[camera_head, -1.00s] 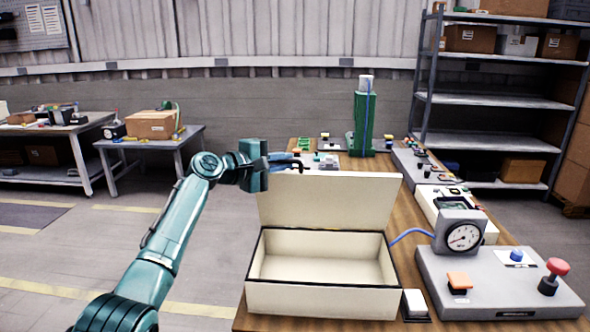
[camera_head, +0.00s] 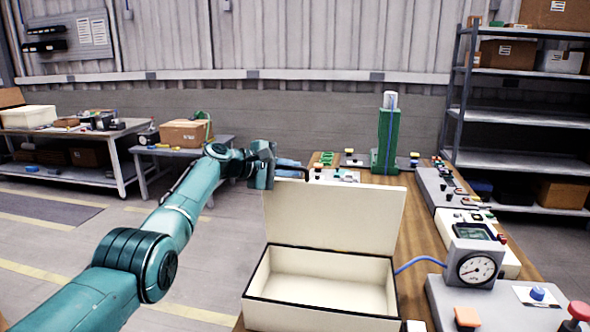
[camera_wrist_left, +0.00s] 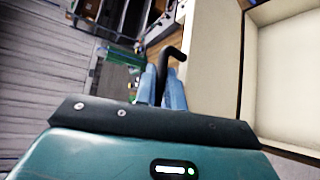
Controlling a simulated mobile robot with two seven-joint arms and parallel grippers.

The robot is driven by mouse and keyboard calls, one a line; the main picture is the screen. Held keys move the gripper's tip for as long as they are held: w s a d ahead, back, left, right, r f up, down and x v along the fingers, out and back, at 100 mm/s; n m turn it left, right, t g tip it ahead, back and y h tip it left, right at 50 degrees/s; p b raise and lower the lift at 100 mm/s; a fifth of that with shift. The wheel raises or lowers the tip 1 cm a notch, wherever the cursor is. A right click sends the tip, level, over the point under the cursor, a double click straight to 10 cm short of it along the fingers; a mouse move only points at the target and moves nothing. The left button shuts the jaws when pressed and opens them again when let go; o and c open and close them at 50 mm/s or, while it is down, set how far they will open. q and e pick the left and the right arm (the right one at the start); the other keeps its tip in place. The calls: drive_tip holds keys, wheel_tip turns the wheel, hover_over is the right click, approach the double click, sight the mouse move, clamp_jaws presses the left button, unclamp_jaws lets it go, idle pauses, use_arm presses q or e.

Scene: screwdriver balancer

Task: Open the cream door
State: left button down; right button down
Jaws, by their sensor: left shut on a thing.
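The cream door (camera_head: 335,218) is the lid of an open-topped cream box (camera_head: 270,313) on the wooden table. It stands raised, roughly upright, along the box's far edge, with the box interior exposed. A dark hooked handle (camera_head: 306,173) shows at the door's upper left. My left gripper (camera_head: 291,169) is there with its blue fingers shut on the handle. In the left wrist view, the fingers (camera_wrist_left: 163,86) close around the black handle (camera_wrist_left: 177,54), beside the cream door (camera_wrist_left: 214,60). My right gripper is not in view.
A gauge (camera_head: 476,268) stands right of the box, with a blue hose between them. Control panels line the table's right side, and a green column (camera_head: 388,140) stands at the far end. Open floor lies to the left.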

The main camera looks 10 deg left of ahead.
use_arm(q)
drive_tip(key=shift+w+r, duration=0.1)
idle(0.4)
drive_tip(key=c, duration=1.5)
unclamp_jaws()
drive_tip(key=shift+v, duration=0.75)
drive_tip(key=b+v, duration=0.2)
drive_tip(key=v, duration=0.9)
drive_tip(key=shift+s+a+r, duration=0.15)
drive_tip(key=shift+s+a, duration=0.05)
drive_tip(key=shift+s, duration=0.05)
